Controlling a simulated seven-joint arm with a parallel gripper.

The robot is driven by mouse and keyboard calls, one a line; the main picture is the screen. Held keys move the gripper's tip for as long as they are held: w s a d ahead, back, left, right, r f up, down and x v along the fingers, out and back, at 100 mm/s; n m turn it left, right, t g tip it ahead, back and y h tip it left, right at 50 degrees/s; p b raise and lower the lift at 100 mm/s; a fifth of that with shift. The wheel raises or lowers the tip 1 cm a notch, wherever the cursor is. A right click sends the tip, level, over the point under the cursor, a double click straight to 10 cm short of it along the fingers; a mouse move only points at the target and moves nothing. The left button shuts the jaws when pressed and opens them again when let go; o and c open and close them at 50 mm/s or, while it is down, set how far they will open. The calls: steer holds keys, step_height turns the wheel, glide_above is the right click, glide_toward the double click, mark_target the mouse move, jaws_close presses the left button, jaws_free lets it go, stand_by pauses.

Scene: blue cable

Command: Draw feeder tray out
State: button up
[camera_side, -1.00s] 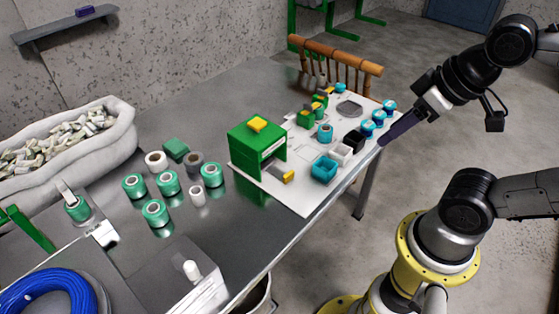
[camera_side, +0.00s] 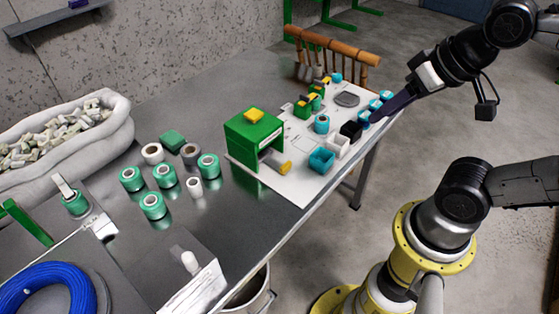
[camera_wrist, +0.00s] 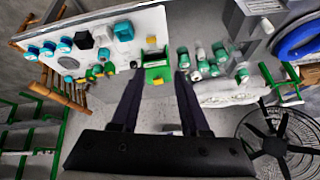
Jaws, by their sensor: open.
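The green feeder housing (camera_side: 252,138) stands on the white board, with a yellow block (camera_side: 254,116) on top. A grey tray with a yellow end (camera_side: 285,167) shows at its open front, low down near the board. In the wrist view the green housing (camera_wrist: 157,72) lies beyond my fingertips, with a yellow piece (camera_wrist: 151,40) beside it over the board. My gripper (camera_side: 376,117) is open and empty, near the row of blue spools at the board's right edge, well apart from the tray. Its two fingers (camera_wrist: 156,76) show spread in the wrist view.
Blue-topped spools (camera_side: 374,104), a black box (camera_side: 351,130), a white box (camera_side: 338,145) and a teal box (camera_side: 321,160) stand on the white board (camera_side: 291,188). Green spools (camera_side: 166,175) stand left of the housing.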

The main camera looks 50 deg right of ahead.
steer(key=w+r+m, duration=0.2)
steer(key=w+m, duration=0.1)
steer(key=w, duration=0.1)
steer(key=m+g, duration=0.6)
steer(key=m, duration=0.6)
glide_above(286, 165)
step_height(286, 165, down, 24)
step_height(286, 165, down, 13)
steer(key=shift+f, duration=0.2)
jaws_close()
steer(key=shift+w, duration=0.1)
